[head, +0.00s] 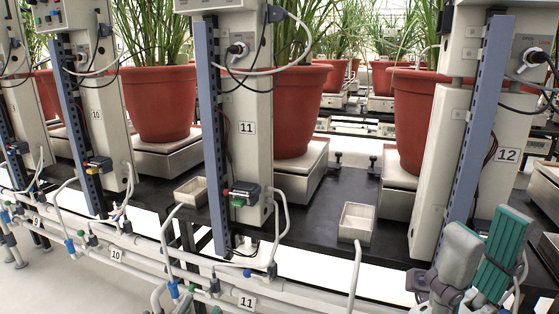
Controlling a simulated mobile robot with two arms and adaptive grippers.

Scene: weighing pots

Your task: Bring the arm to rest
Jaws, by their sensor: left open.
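My left gripper (440,290) is at the bottom edge there, in front of the post marked 12. It is open and partly cut off, and I see nothing held in it. My right gripper is not in view.
Red pots (160,100) with tall plants stand on pale scales along a black bench (325,210). Posts numbered 10, 11 (247,128) and 12 (507,156) rise at its front. Small trays (357,222) lie on the bench. White pipes (140,245) run along the front. Floor shows at lower left.

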